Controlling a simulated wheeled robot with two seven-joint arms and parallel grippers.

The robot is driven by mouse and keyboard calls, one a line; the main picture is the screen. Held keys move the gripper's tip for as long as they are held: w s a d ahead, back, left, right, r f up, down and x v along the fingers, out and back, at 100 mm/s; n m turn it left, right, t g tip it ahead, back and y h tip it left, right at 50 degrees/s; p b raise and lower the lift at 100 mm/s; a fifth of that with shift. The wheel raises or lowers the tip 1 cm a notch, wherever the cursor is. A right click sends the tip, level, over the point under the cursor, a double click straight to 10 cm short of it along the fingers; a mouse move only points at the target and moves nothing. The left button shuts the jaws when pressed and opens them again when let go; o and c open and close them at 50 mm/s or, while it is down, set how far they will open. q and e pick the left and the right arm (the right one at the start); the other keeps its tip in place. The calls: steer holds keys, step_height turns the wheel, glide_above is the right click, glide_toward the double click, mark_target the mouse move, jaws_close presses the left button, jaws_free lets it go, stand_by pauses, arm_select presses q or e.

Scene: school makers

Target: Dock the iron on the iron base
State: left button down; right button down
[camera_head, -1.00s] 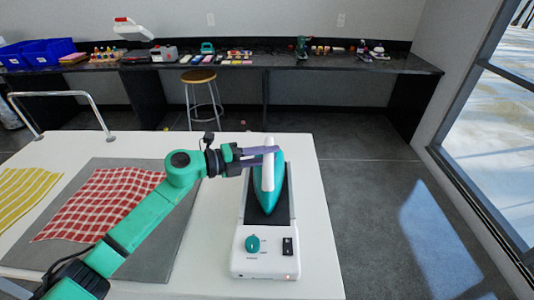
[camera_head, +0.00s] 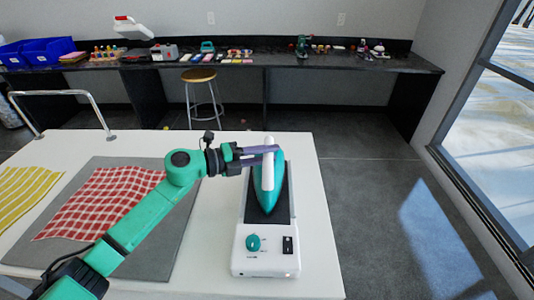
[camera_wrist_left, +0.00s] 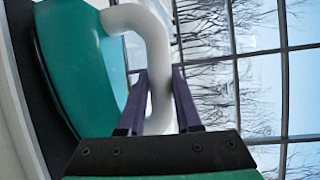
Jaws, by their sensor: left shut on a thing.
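The teal iron (camera_head: 268,195) with a white handle (camera_head: 267,178) is over the dark plate of the white iron base (camera_head: 265,240), its tip toward the base's control panel. It looks in line with the base; I cannot tell whether it touches the plate. My left gripper (camera_head: 262,152) is shut on the iron's handle near its far end. In the left wrist view the purple fingers (camera_wrist_left: 163,100) stand on both sides of the white handle (camera_wrist_left: 155,50), with the teal iron body (camera_wrist_left: 75,70) at the left. My right gripper is not in view.
The base stands on a white table (camera_head: 310,240). A grey mat (camera_head: 160,255) with a red checked cloth (camera_head: 100,203) lies at the left, beside a yellow striped cloth (camera_head: 25,192). A stool (camera_head: 200,78) and a black counter (camera_head: 330,65) stand beyond the table.

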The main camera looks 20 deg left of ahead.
arm_select(q)
steer(key=shift+r, duration=0.2)
steer(key=shift+f+b, duration=0.4)
steer(key=shift+f, duration=0.25)
steer(key=c, duration=0.9)
jaws_free()
steer(key=shift+o, duration=0.2)
steer(key=shift+s+f, duration=0.1)
steer(key=shift+f, duration=0.1)
steer(key=b+v, duration=0.1)
steer(key=v, duration=1)
